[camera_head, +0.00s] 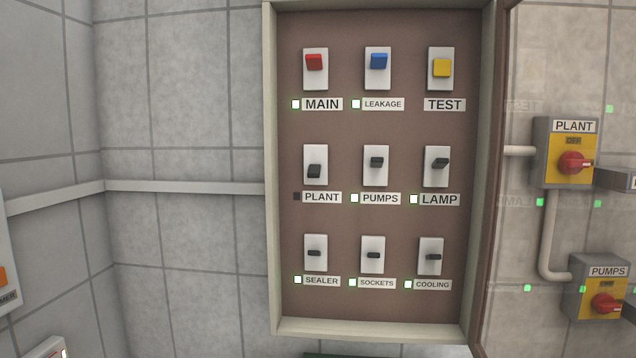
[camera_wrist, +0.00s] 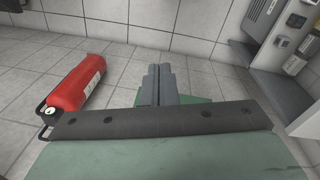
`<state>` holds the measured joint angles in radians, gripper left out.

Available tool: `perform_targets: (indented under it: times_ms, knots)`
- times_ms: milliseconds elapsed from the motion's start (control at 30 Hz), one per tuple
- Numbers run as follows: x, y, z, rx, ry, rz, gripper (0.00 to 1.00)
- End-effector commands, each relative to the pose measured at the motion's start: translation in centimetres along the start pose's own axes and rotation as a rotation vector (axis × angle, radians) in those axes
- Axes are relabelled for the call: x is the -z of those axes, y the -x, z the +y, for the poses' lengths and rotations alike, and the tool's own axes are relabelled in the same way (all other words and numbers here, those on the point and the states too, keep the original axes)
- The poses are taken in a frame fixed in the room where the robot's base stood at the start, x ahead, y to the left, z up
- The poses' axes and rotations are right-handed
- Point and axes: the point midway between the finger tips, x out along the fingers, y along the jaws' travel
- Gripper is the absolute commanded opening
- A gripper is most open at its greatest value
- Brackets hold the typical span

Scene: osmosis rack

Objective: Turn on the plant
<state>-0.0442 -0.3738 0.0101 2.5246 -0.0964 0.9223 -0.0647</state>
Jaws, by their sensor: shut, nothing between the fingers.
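In the head view an open panel (camera_head: 335,130) holds rows of switches. The PLANT switch (camera_head: 315,171) is in the middle row at the left. Its black lever sits low on the white plate, and the small indicator beside its label is dark. On the right wall a grey and yellow PLANT box (camera_head: 567,152) carries a red rotary knob (camera_head: 574,162). The small window above the knob seems to read OFF. My gripper (camera_wrist: 158,70) shows only in the wrist view, shut and empty, over the tiled floor and away from the panel.
A PUMPS box (camera_head: 598,292) is low on the right wall. A red fire extinguisher (camera_wrist: 78,85) lies left of my gripper in the wrist view.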

Motion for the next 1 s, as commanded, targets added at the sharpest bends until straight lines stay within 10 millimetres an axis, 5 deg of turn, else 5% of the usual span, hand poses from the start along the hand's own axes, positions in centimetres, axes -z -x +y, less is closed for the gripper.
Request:
perform_targets:
  times_ms: [167, 367, 500, 700, 833, 1000]
  knots:
    - [5.8, 3.6, 2.8, -0.280, 0.477, 0.077, 0.00]
    - [15.0, 11.3, 3.6, -0.723, 1.103, 0.125, 0.00]
    - [21.2, 18.3, 1.2, -1.082, 1.486, 0.108, 0.00]
    - [27.0, 28.4, -4.9, -1.612, 1.865, -0.003, 0.00]
    - [28.6, 33.0, -8.6, -1.877, 1.975, -0.099, 0.00]
    - [29.2, 35.8, -11.1, -2.056, 2.024, -0.183, 0.00]
